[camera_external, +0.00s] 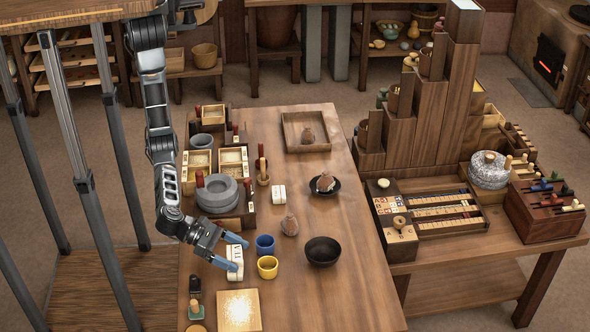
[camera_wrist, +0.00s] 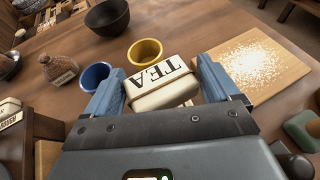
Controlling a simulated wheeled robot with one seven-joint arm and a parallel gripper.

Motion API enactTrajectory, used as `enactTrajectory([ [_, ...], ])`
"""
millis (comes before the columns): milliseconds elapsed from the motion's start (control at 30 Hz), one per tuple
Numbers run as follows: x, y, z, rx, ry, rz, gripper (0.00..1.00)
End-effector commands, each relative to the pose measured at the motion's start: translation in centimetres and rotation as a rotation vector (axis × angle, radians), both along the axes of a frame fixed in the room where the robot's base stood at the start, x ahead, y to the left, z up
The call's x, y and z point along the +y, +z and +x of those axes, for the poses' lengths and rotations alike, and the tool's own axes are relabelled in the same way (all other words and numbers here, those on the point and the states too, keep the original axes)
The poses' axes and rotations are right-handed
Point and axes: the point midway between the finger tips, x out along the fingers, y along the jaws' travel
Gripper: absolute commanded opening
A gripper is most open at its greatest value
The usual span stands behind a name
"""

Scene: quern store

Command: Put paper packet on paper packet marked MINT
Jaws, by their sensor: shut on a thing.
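My gripper (camera_external: 231,252) is shut on a cream paper packet (camera_external: 235,265) near the table's left front edge. In the wrist view the packet (camera_wrist: 158,84) lies between the two blue fingers (camera_wrist: 163,88), with the large word TEA on it. I cannot tell whether it touches the table. Another pale packet (camera_external: 278,193) sits farther back on the table, right of the wooden box. Its marking is too small to read, so I cannot tell whether it says MINT.
A blue cup (camera_external: 265,245) and a yellow cup (camera_external: 267,267) stand just right of my gripper. A black bowl (camera_external: 322,251) and a brown bottle (camera_external: 289,225) are beyond. A flour-dusted board (camera_external: 239,311) lies in front. The wooden box (camera_external: 235,216) with grey stones stands behind.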

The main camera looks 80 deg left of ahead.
Motion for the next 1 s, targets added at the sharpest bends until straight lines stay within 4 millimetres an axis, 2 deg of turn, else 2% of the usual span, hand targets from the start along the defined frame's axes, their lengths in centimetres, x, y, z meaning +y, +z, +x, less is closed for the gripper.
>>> enactTrajectory([
  [100, 0.0, -1.9, -0.1, -0.001, -0.001, 0.003, 0.59],
  [200, 0.0, -2.7, -0.1, 0.000, -0.001, 0.001, 0.59],
  [600, 0.0, -3.1, 0.0, 0.000, 0.001, 0.000, 0.59],
  [633, 0.0, -3.1, 0.0, 0.000, 0.001, 0.000, 0.90],
  [733, 0.0, -3.1, 0.0, 0.000, 0.000, 0.000, 0.99],
  [1000, 0.0, -2.9, -0.1, -0.001, 0.000, 0.000, 1.00],
])
